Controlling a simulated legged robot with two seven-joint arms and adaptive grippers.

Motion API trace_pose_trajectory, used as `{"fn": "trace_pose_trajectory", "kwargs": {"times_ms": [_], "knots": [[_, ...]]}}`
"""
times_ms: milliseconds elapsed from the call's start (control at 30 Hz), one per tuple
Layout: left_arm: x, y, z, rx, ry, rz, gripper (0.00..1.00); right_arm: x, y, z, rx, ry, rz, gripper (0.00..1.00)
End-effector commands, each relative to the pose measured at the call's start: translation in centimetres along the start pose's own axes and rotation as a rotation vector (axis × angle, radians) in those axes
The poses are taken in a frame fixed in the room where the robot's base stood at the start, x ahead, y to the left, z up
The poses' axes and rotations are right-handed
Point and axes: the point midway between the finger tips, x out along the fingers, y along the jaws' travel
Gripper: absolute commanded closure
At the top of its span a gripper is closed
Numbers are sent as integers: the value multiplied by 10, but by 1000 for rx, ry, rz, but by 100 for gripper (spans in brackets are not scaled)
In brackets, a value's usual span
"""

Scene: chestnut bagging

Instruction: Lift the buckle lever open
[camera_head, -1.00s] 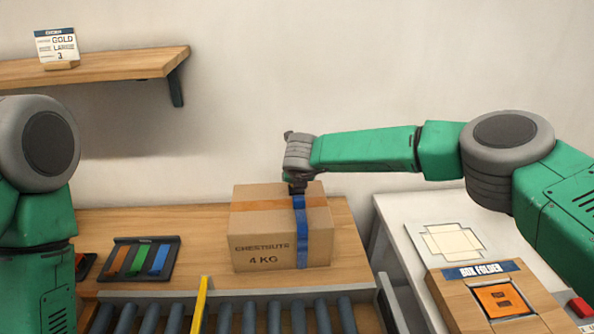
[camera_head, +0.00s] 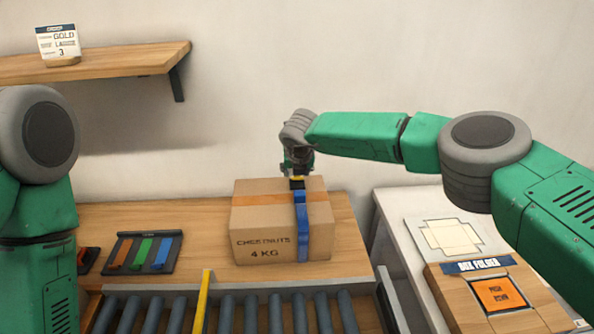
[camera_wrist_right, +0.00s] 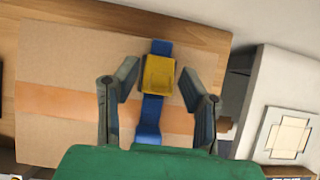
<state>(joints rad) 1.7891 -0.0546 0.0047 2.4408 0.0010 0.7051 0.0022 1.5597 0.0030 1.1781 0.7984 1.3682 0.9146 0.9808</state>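The buckle lever (camera_wrist_right: 158,74) is a yellow plate on a dark buckle, on the blue strap (camera_wrist_right: 148,118) across the top of the cardboard box (camera_head: 265,238). The buckle also shows as a small yellow and dark piece in the head view (camera_head: 297,183). My right gripper (camera_wrist_right: 159,84) is open, its two fingers on either side of the strap with the lever between and slightly beyond them. In the head view my right gripper (camera_head: 299,165) hangs just above the buckle. Contact cannot be told. My left arm stands at the left edge, with its gripper out of view.
A tray with orange, green and blue strips (camera_head: 144,252) lies left of the box. A roller conveyor (camera_head: 250,315) with a yellow bar (camera_head: 201,302) runs in front. The box folder (camera_head: 470,268) is at the right. A shelf (camera_head: 110,66) hangs at the upper left.

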Motion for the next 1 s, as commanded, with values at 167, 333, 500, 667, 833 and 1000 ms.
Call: {"fn": "trace_pose_trajectory", "kwargs": {"times_ms": [167,333,500,667,833,1000], "knots": [[0,0,0,0,0,0,60,-1,0,0,-1,-1,-1,62],[-1,0,3,0,3,0,60,-4,0,1,-1,-3,-2,62],[-1,0,3,0,4,0,60,-20,-1,2,-3,-4,-1,62],[-1,0,3,0,4,0,60,-51,0,3,-4,-5,0,62],[-1,0,3,0,4,0,60,-86,0,2,-3,-3,-2,62],[-1,0,3,0,4,0,60,-109,1,1,-2,1,-1,62]]}}
